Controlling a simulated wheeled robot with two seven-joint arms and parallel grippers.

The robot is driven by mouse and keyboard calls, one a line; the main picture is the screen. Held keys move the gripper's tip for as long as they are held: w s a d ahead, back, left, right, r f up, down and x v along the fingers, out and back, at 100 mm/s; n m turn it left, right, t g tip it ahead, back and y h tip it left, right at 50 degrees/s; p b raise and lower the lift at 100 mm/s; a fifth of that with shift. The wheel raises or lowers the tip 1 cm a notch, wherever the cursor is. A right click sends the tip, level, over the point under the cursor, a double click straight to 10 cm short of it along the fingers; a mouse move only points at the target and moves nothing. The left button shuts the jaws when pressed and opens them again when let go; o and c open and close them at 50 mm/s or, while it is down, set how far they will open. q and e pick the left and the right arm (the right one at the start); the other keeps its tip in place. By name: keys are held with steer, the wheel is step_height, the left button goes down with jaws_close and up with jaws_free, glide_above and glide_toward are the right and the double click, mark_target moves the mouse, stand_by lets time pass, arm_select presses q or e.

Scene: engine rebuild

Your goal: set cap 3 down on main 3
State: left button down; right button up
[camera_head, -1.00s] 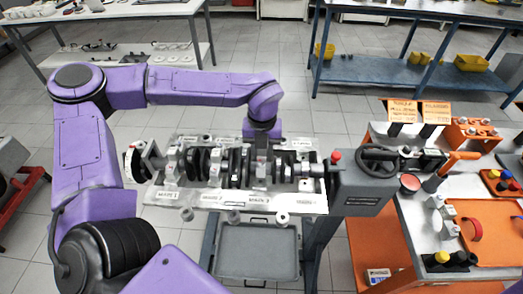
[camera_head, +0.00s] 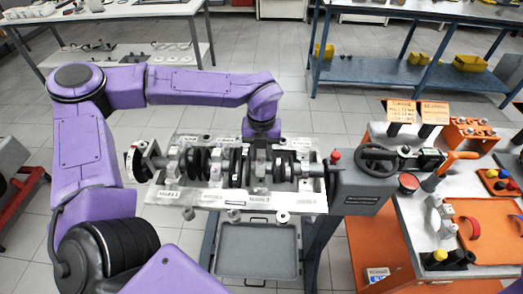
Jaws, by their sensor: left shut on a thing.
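My left gripper (camera_head: 260,150) points down over the crankshaft (camera_head: 228,165), above the place behind the MAIN 3 label (camera_head: 258,198). It is shut on cap 3 (camera_head: 259,170), a small grey block that shows only in part between the fingers. The cap is at the height of the crankshaft, in line with main 3. I cannot tell whether it touches the main's seat. My right gripper is not in view.
The engine stand has a handwheel (camera_head: 377,160) at its right. A grey tray (camera_head: 257,250) sits below the engine. A cart (camera_head: 480,207) with tools and parts stands at right. A blue shelf table (camera_head: 390,72) stands behind, with open floor between.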

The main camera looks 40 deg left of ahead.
arm_select(q)
steer(key=shift+f+b, duration=0.85)
steer(key=shift+f, duration=0.35)
stand_by(0.6)
steer(key=shift+r+p, duration=0.3)
steer(key=shift+p, duration=0.1)
steer(key=shift+f, duration=0.3)
stand_by(0.5)
steer(key=shift+r+p, duration=0.3)
steer(key=shift+p, duration=0.05)
stand_by(1.4)
stand_by(0.3)
steer(key=c, duration=1.1)
jaws_free()
steer(key=shift+r, duration=0.1)
steer(key=shift+r+p, duration=1.35)
steer(key=shift+p, duration=0.05)
